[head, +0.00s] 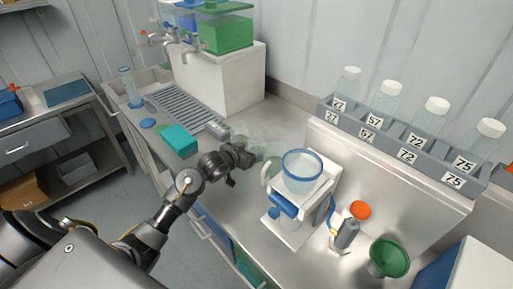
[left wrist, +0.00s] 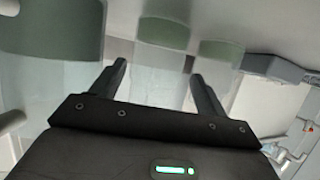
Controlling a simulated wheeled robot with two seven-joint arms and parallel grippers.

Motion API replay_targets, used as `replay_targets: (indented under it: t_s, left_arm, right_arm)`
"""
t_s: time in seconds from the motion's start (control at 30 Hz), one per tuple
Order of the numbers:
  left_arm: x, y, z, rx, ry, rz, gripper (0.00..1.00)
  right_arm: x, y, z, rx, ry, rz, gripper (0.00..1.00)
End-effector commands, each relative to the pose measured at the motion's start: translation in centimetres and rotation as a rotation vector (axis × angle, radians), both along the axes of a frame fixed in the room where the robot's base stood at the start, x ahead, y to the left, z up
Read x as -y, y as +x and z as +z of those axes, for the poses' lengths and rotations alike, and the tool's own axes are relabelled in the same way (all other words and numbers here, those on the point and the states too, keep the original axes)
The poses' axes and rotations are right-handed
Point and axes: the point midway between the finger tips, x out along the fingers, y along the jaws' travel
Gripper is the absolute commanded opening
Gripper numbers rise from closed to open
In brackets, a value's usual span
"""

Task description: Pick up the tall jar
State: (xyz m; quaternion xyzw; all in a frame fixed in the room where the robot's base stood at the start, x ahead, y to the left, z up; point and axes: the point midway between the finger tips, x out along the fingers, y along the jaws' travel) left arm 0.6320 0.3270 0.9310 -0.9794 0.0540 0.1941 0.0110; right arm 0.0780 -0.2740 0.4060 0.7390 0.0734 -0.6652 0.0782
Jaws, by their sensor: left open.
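Several clear jars with pale green lids stand close together on the steel counter. In the head view they are a faint cluster (head: 271,149) just beyond my left gripper (head: 250,159). In the left wrist view one jar (left wrist: 162,35) stands ahead between the fingertips, a smaller-looking one (left wrist: 218,52) is to its right, and a large-looking one (left wrist: 55,30) is at the left. I cannot tell for certain which is the tall jar. My left gripper (left wrist: 160,85) is open, with nothing gripped. My right gripper is not in view.
A white stand with a blue-rimmed vessel (head: 302,166) is close right of the gripper. A teal box (head: 180,139) and a drain rack (head: 185,108) lie to the left. A grey rack (head: 400,145) of numbered bottles stands at right, with a green funnel (head: 389,257) in front.

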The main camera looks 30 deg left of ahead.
Motion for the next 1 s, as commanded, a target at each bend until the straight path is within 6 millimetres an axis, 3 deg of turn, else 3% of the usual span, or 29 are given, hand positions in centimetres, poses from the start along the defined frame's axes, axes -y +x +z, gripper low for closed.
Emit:
replay_targets:
  t_s: [0.3,0.6,0.9,1.0]
  left_arm:
    - [0.8,3.9,-1.3,-0.001,-0.001,-0.001,0.75]
    - [0.8,4.3,-1.6,0.0,0.0,-0.001,0.75]
    - [0.8,4.3,-1.5,0.001,0.0,-0.001,0.38]
    - [0.8,4.3,-1.5,0.001,0.0,-0.001,0.37]
  right_arm:
    - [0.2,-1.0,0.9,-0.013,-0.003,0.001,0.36]
    - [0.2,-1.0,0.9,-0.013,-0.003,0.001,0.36]
    - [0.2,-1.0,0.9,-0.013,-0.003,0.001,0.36]
    - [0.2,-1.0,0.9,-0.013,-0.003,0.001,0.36]
